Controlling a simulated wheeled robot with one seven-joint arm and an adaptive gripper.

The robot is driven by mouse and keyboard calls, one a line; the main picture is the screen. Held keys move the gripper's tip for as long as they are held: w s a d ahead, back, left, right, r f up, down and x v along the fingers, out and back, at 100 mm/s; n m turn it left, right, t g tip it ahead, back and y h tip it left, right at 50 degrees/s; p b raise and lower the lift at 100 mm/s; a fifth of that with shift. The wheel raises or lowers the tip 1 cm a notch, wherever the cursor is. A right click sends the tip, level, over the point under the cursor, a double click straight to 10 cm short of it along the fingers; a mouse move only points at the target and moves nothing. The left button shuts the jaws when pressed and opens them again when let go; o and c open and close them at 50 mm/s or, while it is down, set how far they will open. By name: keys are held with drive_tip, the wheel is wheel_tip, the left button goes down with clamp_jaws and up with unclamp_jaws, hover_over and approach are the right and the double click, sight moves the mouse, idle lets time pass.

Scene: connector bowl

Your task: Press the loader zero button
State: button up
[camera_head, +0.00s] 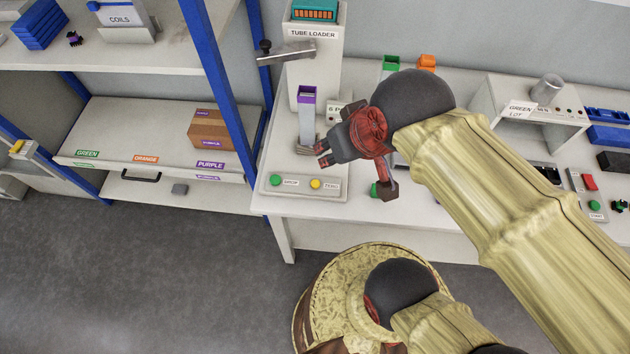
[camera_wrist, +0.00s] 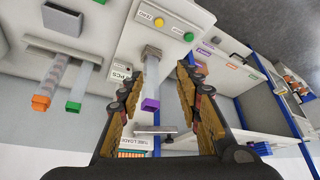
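The tube loader (camera_head: 330,72) is a white tower labelled TUBE LOADER on a white base. The round yellow ZERO button (camera_head: 316,184) sits at the front of the base, right of the green DROP button (camera_head: 275,181). In the wrist view the yellow button (camera_wrist: 159,23) and green button (camera_wrist: 188,37) show at the top, beyond my fingertips. My gripper (camera_head: 321,153) is above the base, behind and above the yellow button and apart from it. In the wrist view my gripper (camera_wrist: 160,75) has its fingers spread, with nothing held between them.
A purple-topped tube (camera_head: 307,120) stands at the loader, close to my gripper. A blue-posted shelf (camera_head: 215,70) is to the left, with a brown PURPLE box (camera_head: 208,132).

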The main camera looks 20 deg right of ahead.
clamp_jaws()
idle(1.5)
